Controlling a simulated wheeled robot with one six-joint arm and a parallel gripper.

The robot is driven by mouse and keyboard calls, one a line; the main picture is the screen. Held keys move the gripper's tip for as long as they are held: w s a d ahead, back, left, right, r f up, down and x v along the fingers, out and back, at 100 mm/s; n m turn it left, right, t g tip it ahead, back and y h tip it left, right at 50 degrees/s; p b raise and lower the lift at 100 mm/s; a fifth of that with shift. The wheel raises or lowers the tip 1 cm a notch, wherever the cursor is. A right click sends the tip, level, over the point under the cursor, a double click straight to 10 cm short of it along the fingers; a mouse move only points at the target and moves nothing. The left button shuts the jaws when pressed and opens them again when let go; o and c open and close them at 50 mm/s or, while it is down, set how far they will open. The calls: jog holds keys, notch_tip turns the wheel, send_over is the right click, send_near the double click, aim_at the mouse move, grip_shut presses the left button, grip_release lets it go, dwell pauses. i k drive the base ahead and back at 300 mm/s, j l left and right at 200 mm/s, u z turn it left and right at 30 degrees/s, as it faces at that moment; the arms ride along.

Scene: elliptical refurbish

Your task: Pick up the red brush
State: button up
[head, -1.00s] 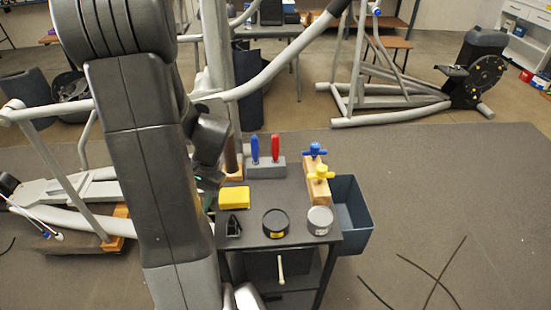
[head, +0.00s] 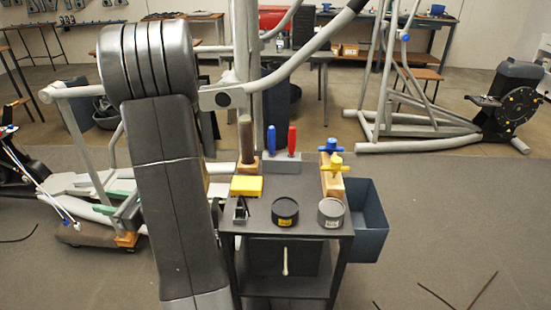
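The red brush (head: 292,140) stands upright, handle up, in a grey holder (head: 283,165) at the back of a small dark cart (head: 262,214). A blue-handled tool (head: 271,139) stands just left of it in the same holder. The lower end of the red brush is hidden in the holder. My arm rises in front of the camera, left of the cart. My gripper cannot be made out; it seems hidden behind the arm.
The cart also carries a yellow block (head: 246,186), a black tin (head: 285,211), a grey tin (head: 331,212), a wooden block with blue and yellow knobs (head: 331,183) and an upright brown-handled tool (head: 246,140). A blue bin (head: 367,220) hangs right. Exercise-machine bars rise behind.

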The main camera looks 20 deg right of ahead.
aim_at(292, 135)
jog(key=k+z, duration=0.15)
jog(key=z, duration=0.35)
jog(key=k+l+z, duration=0.1)
jog(key=z, duration=0.4)
jog(key=j+z, duration=0.25)
jog(key=z, duration=0.25)
jog(key=j+z, duration=0.25)
jog(key=z, duration=0.25)
jog(key=k+j+z, duration=0.1)
jog(key=z, duration=0.35)
jog(key=i+j, duration=0.1)
jog(key=j, duration=0.25)
jog(key=i+j, duration=0.1)
jog(key=j, duration=0.3)
